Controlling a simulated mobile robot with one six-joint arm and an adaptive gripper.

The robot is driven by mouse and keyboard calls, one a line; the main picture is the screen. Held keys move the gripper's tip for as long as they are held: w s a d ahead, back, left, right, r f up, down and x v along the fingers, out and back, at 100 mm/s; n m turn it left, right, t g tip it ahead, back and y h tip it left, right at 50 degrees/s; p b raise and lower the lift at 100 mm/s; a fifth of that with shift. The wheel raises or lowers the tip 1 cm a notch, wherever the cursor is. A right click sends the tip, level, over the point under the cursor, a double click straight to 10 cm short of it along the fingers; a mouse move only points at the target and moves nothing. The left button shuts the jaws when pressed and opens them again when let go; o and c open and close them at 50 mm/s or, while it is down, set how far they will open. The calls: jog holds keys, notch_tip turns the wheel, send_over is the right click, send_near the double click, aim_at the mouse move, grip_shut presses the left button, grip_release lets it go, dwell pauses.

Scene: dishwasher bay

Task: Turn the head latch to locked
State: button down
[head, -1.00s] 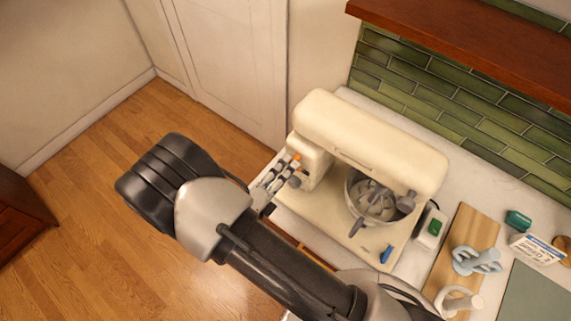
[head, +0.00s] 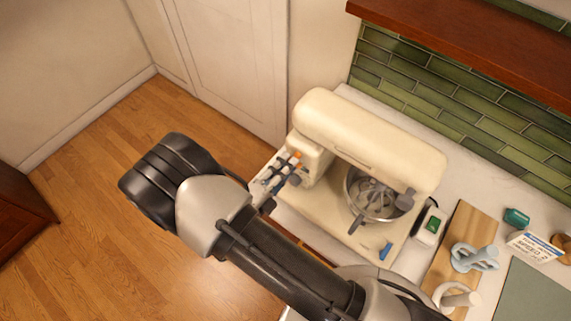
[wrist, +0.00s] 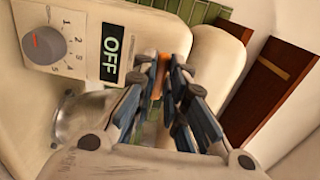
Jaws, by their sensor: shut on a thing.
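The cream stand mixer (head: 365,135) stands on the counter, its head level above a metal bowl (head: 376,203) with a beater in it. The head latch (head: 297,155) is a small orange-tipped lever on the mixer's side; it also shows in the wrist view (wrist: 158,86), largely hidden by the fingers. My gripper (head: 288,168) is at the mixer's left end. In the wrist view my gripper (wrist: 166,66) has its blue-grey fingers shut around the latch. The speed dial (wrist: 44,44) and a black OFF label (wrist: 110,52) are left of the fingers. The latch's exact angle is hard to read.
Right of the mixer are a small device with a green face (head: 431,227), a wooden board (head: 464,238), a light-blue item (head: 474,258), a white ring-shaped item (head: 456,298) and a carton (head: 533,244). A tiled wall (head: 465,95) stands behind. Open floor (head: 110,235) lies left.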

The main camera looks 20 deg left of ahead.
jog(key=c, duration=1.6)
grip_release()
jog(key=v, duration=1.2)
jog(key=shift+d, duration=0.1)
